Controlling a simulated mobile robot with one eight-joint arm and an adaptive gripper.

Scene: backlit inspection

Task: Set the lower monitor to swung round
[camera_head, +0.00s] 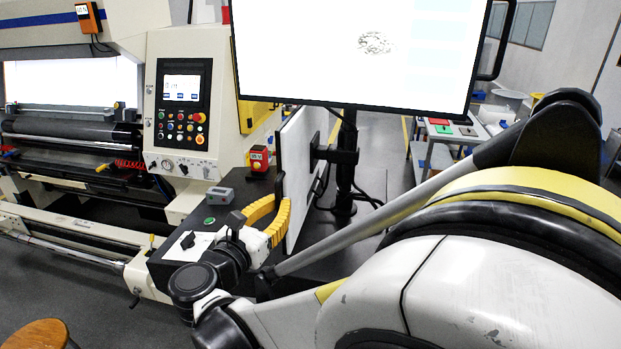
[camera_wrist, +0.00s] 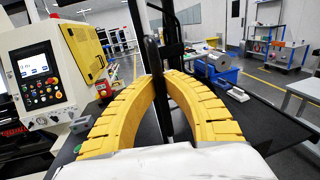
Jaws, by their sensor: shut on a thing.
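The lower monitor (camera_head: 304,172) is a thin panel on a bracket of the dark post (camera_head: 346,165), below the large upper screen (camera_head: 350,50). It is turned steeply, so its pale face shows only as a narrow slanted strip in the head view. A slim black handle (camera_head: 279,188) stands at its left edge. My gripper (camera_head: 276,205), with yellow ribbed fingers, is shut on this handle. In the wrist view the fingers of my gripper (camera_wrist: 158,76) close around an upright dark bar, the handle (camera_wrist: 152,58). The fingers partly hide the monitor's lower left edge.
A cream machine with a control panel (camera_head: 183,100) stands on the left. The dark cabinet top bears a grey box (camera_head: 218,199) and a red-and-black button box (camera_head: 259,159). A wooden stool (camera_head: 36,334) is at the lower left.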

